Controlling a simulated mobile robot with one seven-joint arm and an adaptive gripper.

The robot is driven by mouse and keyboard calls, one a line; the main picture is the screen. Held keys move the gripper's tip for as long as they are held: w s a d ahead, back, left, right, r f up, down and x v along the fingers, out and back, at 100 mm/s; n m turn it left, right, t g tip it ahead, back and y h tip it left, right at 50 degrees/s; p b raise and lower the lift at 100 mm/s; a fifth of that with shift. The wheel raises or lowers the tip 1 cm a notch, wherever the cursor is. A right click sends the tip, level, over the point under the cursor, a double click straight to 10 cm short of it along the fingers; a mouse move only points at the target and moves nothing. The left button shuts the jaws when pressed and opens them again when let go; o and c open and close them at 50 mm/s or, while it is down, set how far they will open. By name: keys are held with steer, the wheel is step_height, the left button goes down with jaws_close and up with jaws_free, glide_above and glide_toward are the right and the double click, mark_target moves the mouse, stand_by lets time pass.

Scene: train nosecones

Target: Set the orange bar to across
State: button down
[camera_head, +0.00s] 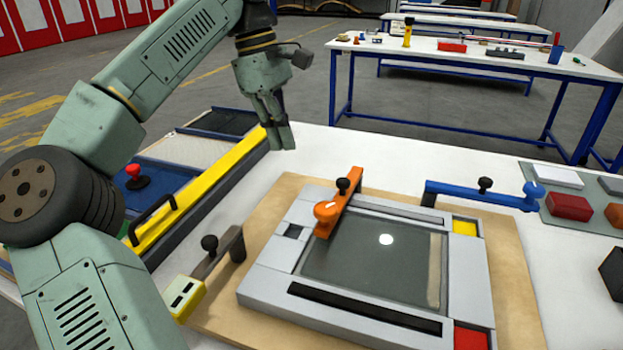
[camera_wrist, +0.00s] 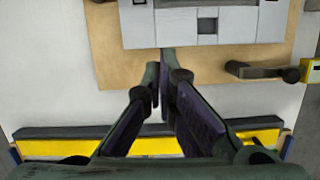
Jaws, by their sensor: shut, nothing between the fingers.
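The orange bar (camera_head: 338,205) is on the grey frame (camera_head: 270,255), at the back left of its dark window. It runs from the frame's back edge toward the front, along the window's left side. It has a black knob near its far end and a round orange knob at its near end. My gripper (camera_head: 287,143) is in the air behind and left of the bar, apart from it. Its fingers are together and empty, pointing down. In the wrist view the fingers (camera_wrist: 161,88) show over the board, with the frame (camera_wrist: 250,27) at the top. The bar is not visible there.
A yellow rail (camera_head: 200,190) with a black handle runs left of the wooden board (camera_head: 285,195). A dark bar (camera_head: 220,257) with a black knob is at the frame's left. A blue bar (camera_head: 470,193) lies behind right. Red and grey blocks (camera_head: 569,206) sit far right.

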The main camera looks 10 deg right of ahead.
mark_target(343, 191)
steer(key=x, duration=0.8)
steer(key=shift+s+d+f, duration=0.15)
steer(key=shift+s+f, duration=0.05)
steer(key=shift+f, duration=0.1)
steer(key=s+d, duration=0.1)
steer(key=s+d+p, duration=0.1)
steer(key=shift+d, duration=0.35)
steer(key=shift+s+d, duration=0.15)
steer(key=shift+d, duration=0.15)
steer(key=shift+s, duration=0.1)
steer(key=shift+s+d, duration=0.55)
steer(key=shift+s, duration=0.05)
steer(key=shift+d, duration=0.1)
